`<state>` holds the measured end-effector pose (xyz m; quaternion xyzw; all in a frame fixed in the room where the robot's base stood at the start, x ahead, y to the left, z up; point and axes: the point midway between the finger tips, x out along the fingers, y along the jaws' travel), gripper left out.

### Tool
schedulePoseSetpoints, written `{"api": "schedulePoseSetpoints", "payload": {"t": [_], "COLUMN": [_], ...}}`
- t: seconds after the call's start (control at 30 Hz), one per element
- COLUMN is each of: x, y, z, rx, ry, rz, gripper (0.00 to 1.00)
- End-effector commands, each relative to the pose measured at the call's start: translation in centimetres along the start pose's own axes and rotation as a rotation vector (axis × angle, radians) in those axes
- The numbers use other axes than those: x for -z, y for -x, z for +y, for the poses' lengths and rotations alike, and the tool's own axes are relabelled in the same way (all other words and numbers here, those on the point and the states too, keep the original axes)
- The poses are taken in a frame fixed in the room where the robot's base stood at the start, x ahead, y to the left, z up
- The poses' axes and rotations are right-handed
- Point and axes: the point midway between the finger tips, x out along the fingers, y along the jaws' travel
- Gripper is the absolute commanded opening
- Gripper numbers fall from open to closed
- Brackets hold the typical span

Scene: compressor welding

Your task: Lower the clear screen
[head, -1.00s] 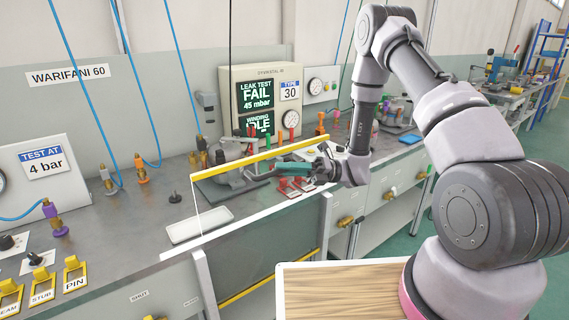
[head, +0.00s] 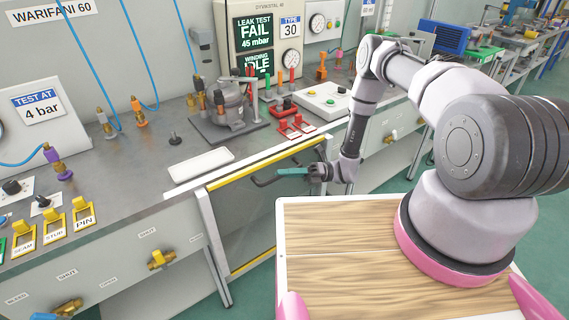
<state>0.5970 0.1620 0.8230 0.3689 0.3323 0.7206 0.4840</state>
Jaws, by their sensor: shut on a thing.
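The clear screen (head: 240,222) is a see-through panel with a yellow top bar and a yellow bottom strip. It stands low, in front of the bench, between two whitish posts. Its top bar is about level with the bench top's front edge. A dark handle (head: 262,183) sticks out from its front, just under the top bar. My gripper (head: 280,172) has teal fingers and reaches in from the right. It is shut on the handle; the exact contact is small and partly hidden by the fingers.
Behind the screen, a grey compressor (head: 232,108) stands on a dark plate on the bench. A white tray (head: 200,165) lies in front of it, and red clamps (head: 296,125) lie to its right. A wood-topped surface (head: 335,240) is below my arm. A yellow valve (head: 160,259) is at lower left.

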Motion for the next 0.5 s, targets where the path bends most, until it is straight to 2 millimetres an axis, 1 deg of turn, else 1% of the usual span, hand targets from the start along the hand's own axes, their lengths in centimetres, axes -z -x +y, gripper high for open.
{"api": "schedulePoseSetpoints", "payload": {"t": [0.1, 0.4, 0.43, 0.5], "x": [0.18, 0.17, 0.17, 0.16], "y": [0.18, 0.19, 0.19, 0.18], "z": [-0.3, -0.3, -0.29, -0.29], "rx": [0.001, 0.001, 0.001, 0.001], "ry": [0.0, 0.0, 0.0, 0.0], "rz": [0.001, 0.001, 0.001, 0.001], "gripper": [0.0, 0.0, 0.28, 0.5]}}
